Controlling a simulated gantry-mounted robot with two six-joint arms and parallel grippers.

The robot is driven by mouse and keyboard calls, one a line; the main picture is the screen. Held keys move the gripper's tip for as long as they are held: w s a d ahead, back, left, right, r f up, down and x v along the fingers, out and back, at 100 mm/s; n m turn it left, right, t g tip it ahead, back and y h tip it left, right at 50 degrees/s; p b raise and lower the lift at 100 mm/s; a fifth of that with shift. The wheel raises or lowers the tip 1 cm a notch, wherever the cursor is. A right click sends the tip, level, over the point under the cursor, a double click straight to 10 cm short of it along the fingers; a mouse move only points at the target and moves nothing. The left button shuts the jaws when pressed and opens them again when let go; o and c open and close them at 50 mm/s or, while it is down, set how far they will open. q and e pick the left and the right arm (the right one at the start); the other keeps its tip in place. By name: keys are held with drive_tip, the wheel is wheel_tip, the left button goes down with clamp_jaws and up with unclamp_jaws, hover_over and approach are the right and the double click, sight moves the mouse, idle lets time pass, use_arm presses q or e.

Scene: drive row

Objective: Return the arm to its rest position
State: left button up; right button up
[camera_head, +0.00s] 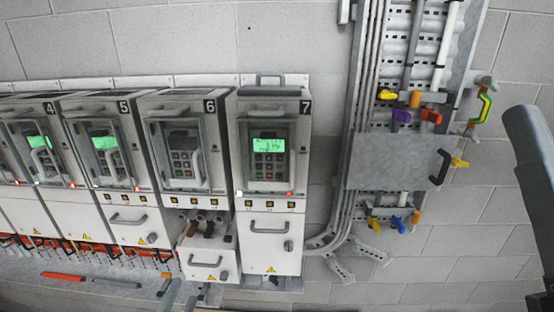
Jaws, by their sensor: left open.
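My left gripper (184,291) shows at the bottom edge, below the drive numbered 6 (187,150). Only its two grey fingers show, and they stand apart with nothing seen between them. The rest of the left arm is out of the picture. The lower front cover (203,262) of drive 6 sits lower than its neighbours', with brown and dark parts showing above it. The display of drive 6 is dark. My right gripper is not in view; a dark grey part (532,150), perhaps of my right arm, shows at the right edge.
Drives 4 (38,150), 5 (106,150) and 7 (268,150) have lit green displays. An orange-handled tool (63,276) lies on the ledge at lower left. A cable tray (415,60) with pipes and coloured valves runs up the wall. Bare block wall (450,270) shows at lower right.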

use_arm(q)
wheel_tip(320, 180, up, 23)
drive_tip(key=d+m+t+h, duration=0.1)
drive_tip(key=m+t, duration=0.2)
drive_tip(key=t, duration=0.2)
drive_tip(key=s+r+m+t, duration=0.2)
drive_tip(key=s+r+m, duration=0.4)
drive_tip(key=r+m, duration=0.2)
drive_tip(key=s+r+m+t+p, duration=0.1)
drive_tip(key=s+r+m, duration=0.5)
drive_tip(key=r+m, duration=0.2)
drive_tip(key=shift+s+r+m+t, duration=0.3)
drive_tip(key=shift+r+m+t, duration=0.1)
drive_tip(key=shift+m, duration=0.8)
use_arm(e)
drive_tip(key=shift+x, duration=0.8)
drive_tip(key=shift+s+d+r, duration=0.1)
